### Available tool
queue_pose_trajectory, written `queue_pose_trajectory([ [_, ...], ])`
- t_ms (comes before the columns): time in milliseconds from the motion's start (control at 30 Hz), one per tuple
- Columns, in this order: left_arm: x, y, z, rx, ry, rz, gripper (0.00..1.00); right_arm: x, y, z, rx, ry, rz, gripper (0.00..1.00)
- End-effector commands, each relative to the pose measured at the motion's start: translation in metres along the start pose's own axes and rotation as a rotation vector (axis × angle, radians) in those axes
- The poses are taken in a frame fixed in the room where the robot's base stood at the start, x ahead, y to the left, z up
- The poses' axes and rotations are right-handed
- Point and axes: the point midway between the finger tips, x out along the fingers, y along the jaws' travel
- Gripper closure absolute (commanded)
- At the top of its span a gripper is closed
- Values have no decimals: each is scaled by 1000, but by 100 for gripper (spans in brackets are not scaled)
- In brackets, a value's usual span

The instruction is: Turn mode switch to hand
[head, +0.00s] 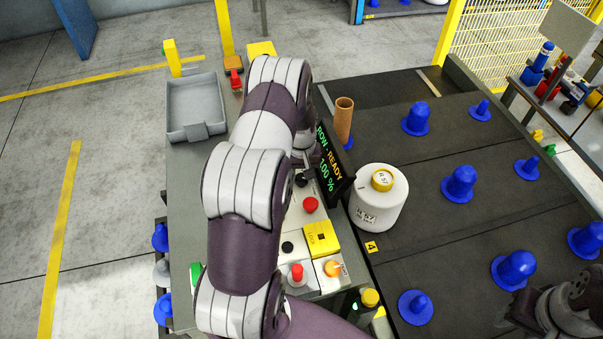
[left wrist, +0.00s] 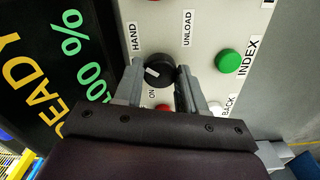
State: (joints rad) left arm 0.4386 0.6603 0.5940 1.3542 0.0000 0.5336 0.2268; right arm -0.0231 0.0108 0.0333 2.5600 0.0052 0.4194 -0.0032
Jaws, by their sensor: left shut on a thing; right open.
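The mode switch is a round black knob (left wrist: 158,71) with a white mark, on a light panel in the left wrist view. Its mark sits on the left side of the knob's face, between the printed HAND above and ON below. My left gripper (left wrist: 158,80) has one finger on each side of the knob and is shut on it. In the head view my left arm covers the left gripper and much of the panel. My right gripper (head: 540,308) is at the lower right of the head view, partly cut off, open above the dark deck.
A black display (head: 328,160) reading READY 100 % stands right beside the panel. A green button (left wrist: 228,62) and red buttons are close to the knob. A white yarn bobbin (head: 378,205), a brown tube (head: 343,118) and several blue pegs (head: 459,184) stand to the right.

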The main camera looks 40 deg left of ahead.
Motion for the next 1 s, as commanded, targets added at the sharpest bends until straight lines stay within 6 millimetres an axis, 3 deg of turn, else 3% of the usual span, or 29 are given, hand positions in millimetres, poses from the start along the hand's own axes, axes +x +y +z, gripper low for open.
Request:
queue_pose_trajectory([
  [333,-1,0,-1,137,2,0,90,-1,0,0,0,0,0,57],
  [867,-1,0,-1,163,3,0,90,-1,0,0,0,0,0,57],
  [900,-1,0,-1,162,3,0,53,-1,0,0,0,0,0,57],
  [967,-1,0,-1,162,3,0,35,-1,0,0,0,0,0,57],
  [1000,-1,0,-1,162,2,0,35,-1,0,0,0,0,0,57],
])
